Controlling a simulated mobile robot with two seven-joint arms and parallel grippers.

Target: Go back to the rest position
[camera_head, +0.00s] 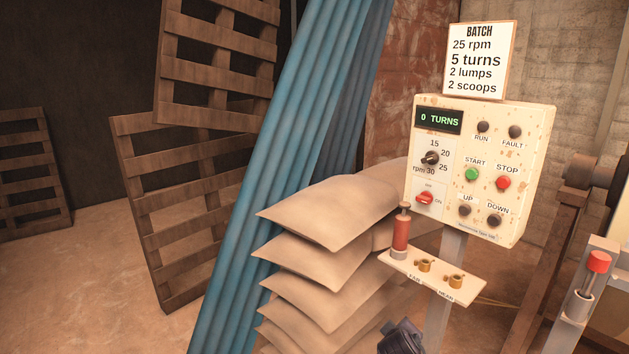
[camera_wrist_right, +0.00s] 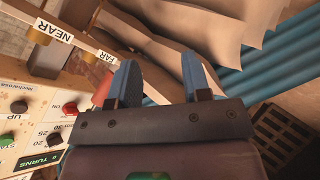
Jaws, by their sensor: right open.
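My right gripper (camera_wrist_right: 160,78) is open in the right wrist view, with its two blue fingers apart and nothing between them. The small shelf (camera_wrist_right: 78,35) with the NEAR and FAR labels is beside its fingers in that picture. A dark piece at the bottom of the head view (camera_head: 401,338) seems to be part of my right arm or gripper, below the shelf; its fingers cannot be made out there. My left gripper is not in view.
The cream control panel (camera_head: 465,215) reads 0 TURNS, under a BATCH sign (camera_head: 479,60). A red-handled tool (camera_head: 401,232) stands on the shelf beside two brass fittings. Stacked sacks (camera_head: 315,212), blue hanging strips (camera_head: 285,130) and pallets (camera_head: 165,220) are left of it.

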